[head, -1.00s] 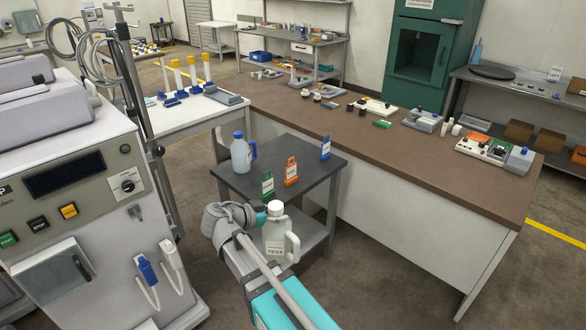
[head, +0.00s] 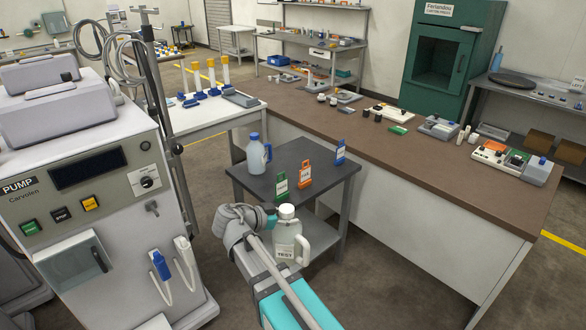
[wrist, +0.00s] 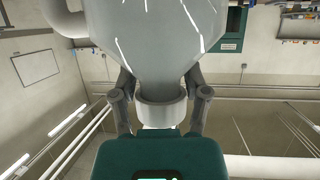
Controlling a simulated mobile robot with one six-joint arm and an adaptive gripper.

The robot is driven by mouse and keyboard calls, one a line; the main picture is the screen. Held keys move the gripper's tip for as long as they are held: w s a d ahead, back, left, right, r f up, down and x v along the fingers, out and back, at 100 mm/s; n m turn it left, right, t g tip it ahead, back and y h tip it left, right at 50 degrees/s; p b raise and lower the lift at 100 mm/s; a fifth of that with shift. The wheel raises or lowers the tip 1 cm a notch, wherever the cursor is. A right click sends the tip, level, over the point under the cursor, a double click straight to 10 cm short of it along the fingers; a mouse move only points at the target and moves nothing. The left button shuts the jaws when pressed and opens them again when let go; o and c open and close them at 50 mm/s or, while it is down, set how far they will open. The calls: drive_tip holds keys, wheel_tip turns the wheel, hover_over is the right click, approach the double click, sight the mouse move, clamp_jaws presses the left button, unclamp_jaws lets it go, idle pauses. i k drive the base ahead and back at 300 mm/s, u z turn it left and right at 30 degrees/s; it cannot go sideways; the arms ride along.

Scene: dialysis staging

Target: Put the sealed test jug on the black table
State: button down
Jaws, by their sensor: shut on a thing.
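The sealed test jug (head: 287,240) is a white jug with a handle on its right and a TEST label. It is upright in front of the near edge of the black table (head: 262,188). My gripper (head: 272,219) is shut on the jug near its neck, at the jug's left side. In the wrist view the fingers (wrist: 160,98) close on both sides of the jug's neck, and the grey jug body (wrist: 155,30) fills the top. The fingertips are small and partly hidden in the head view.
A blue-capped jug (head: 255,156) stands at the black table's back left. Green (head: 280,180), orange (head: 305,175) and blue (head: 340,152) tags stand on it. A pump machine (head: 95,200) stands left; a brown counter (head: 400,150) lies right.

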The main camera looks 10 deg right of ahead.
sight(293, 171)
drive_tip(key=u, duration=0.05)
drive_tip(key=i, duration=0.9)
drive_tip(key=z, duration=0.05)
